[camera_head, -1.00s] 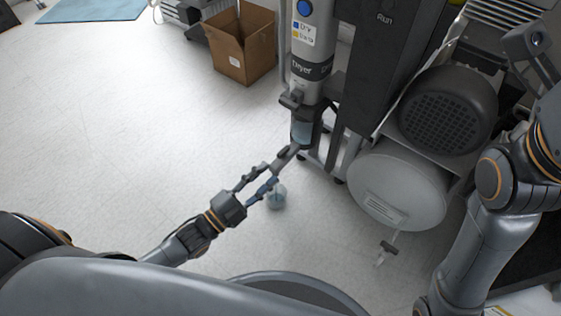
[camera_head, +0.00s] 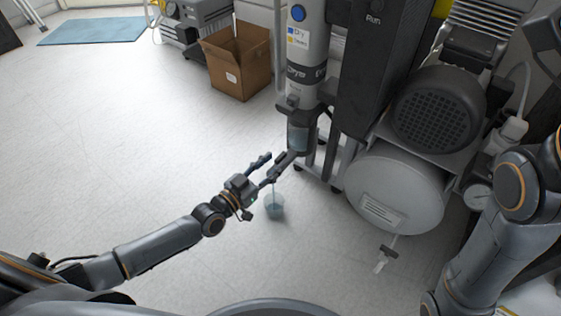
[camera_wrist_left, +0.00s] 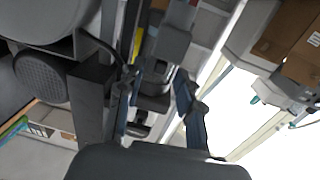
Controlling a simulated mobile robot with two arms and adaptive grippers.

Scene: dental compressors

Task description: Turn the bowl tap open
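The dryer's clear bowl (camera_head: 298,137) hangs low on the upright grey dryer column (camera_head: 305,45) in the head view. A small dark tap (camera_head: 283,158) juts down and left from under it. My left gripper (camera_head: 268,165) is at this tap with its fingers apart. In the left wrist view, dark parts (camera_wrist_left: 140,125) show between the spread blue fingers (camera_wrist_left: 155,95); I cannot tell whether a finger touches the tap. A clear cup (camera_head: 274,207) stands on the floor below. A thin pale-blue upright line, perhaps water, runs into it. My right gripper is out of view.
A round grey tank (camera_head: 393,195) with a black-grilled motor (camera_head: 437,120) above stands right of the dryer. A small drain valve (camera_head: 384,258) hangs beneath the tank. An open cardboard box (camera_head: 238,62) stands behind. The white floor (camera_head: 130,130) at left is clear.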

